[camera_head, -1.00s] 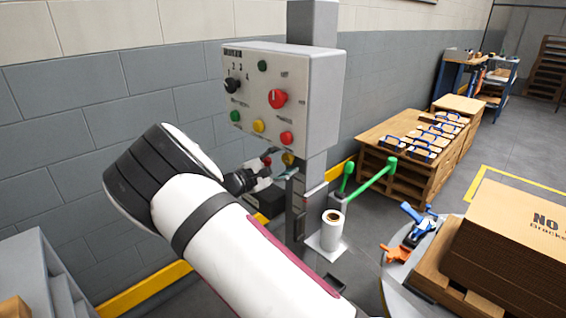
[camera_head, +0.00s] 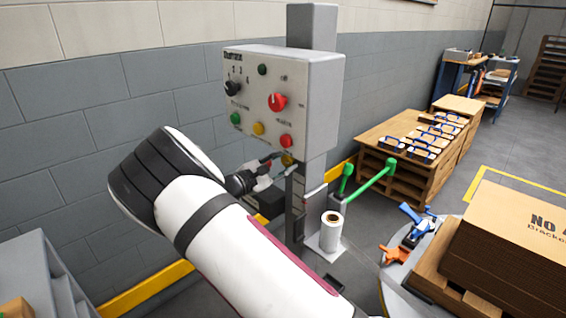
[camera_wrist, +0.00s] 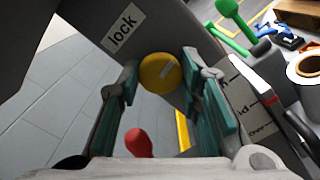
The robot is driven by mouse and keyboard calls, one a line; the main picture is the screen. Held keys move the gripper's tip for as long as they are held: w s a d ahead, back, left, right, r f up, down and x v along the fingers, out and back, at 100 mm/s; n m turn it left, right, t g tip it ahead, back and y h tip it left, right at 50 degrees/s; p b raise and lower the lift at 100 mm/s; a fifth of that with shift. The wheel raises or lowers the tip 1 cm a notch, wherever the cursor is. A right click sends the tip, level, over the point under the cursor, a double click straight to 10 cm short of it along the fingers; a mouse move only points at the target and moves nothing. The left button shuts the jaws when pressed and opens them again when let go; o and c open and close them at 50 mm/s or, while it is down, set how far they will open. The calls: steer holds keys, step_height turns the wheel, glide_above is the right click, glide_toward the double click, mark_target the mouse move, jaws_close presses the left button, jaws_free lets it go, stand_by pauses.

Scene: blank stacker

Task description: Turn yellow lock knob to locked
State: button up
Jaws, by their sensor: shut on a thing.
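The yellow lock knob (camera_wrist: 160,73) is round, with a pale pointer line slanting up to the right in the wrist view. A white label reading "lock" (camera_wrist: 122,32) is on the grey plate to its upper left. My gripper (camera_wrist: 159,79) has its green-padded fingers on either side of the knob and is shut on it.
A red knob (camera_wrist: 138,143) shows below the yellow one in the wrist view. The control box (camera_head: 280,100) with buttons and dials is above my gripper. Green-handled levers (camera_head: 370,180) and a white film roll (camera_head: 332,230) stand to the right.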

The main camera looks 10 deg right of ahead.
steer(key=n+p, duration=0.1)
steer(key=n, duration=0.3)
steer(key=shift+n, duration=0.3)
steer(key=n+p, duration=0.1)
steer(key=n, duration=0.2)
steer(key=shift+n, duration=0.3)
steer(key=n, duration=0.4)
steer(key=shift+p, duration=0.3)
steer(key=shift+n, duration=1.8)
steer(key=o, duration=1.2)
steer(key=v, duration=1.2)
